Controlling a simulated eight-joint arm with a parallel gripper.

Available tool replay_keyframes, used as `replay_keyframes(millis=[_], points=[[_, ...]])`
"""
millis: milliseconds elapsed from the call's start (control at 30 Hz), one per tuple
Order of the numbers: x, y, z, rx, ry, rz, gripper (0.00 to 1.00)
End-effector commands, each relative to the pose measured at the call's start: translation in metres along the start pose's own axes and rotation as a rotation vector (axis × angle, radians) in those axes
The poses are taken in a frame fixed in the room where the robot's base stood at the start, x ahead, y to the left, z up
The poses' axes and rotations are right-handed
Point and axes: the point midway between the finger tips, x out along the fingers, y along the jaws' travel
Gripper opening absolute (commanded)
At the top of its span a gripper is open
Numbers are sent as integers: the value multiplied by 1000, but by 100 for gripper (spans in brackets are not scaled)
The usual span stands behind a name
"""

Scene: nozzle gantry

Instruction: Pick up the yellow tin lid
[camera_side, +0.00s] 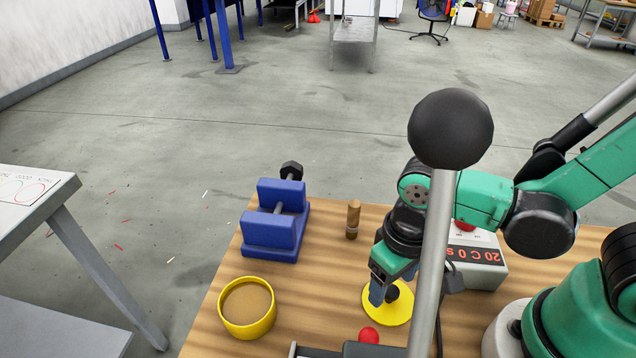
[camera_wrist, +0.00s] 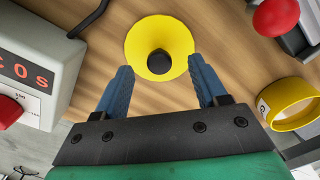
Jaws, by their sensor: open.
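The yellow tin lid (camera_side: 401,305) lies flat on the wooden table, a round disc with a black knob (camera_side: 391,294) at its middle. In the wrist view the lid (camera_wrist: 178,36) is at the top centre, its black knob (camera_wrist: 159,62) just beyond and between the fingertips. My gripper (camera_side: 384,290) points down over the lid in the side view, partly hiding it along with a grey pole. In the wrist view my gripper (camera_wrist: 160,80) has its two blue fingers apart with nothing between them. Whether a finger touches the lid I cannot tell.
The open yellow tin (camera_side: 247,331) with brown contents stands front left. A blue stand (camera_side: 270,240) with a black-ended bar is behind it. A wooden peg (camera_side: 353,219) stands mid-table. A display box (camera_side: 478,262) is right of the lid; a red ball (camera_side: 369,335) is in front.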

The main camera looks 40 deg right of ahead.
Motion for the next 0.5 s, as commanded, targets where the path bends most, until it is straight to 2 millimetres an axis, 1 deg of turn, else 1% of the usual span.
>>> replay_keyframes(millis=[200,500], points=[[12,0,0,0,0,0,65],[15,0,1,0,1,0,65]])
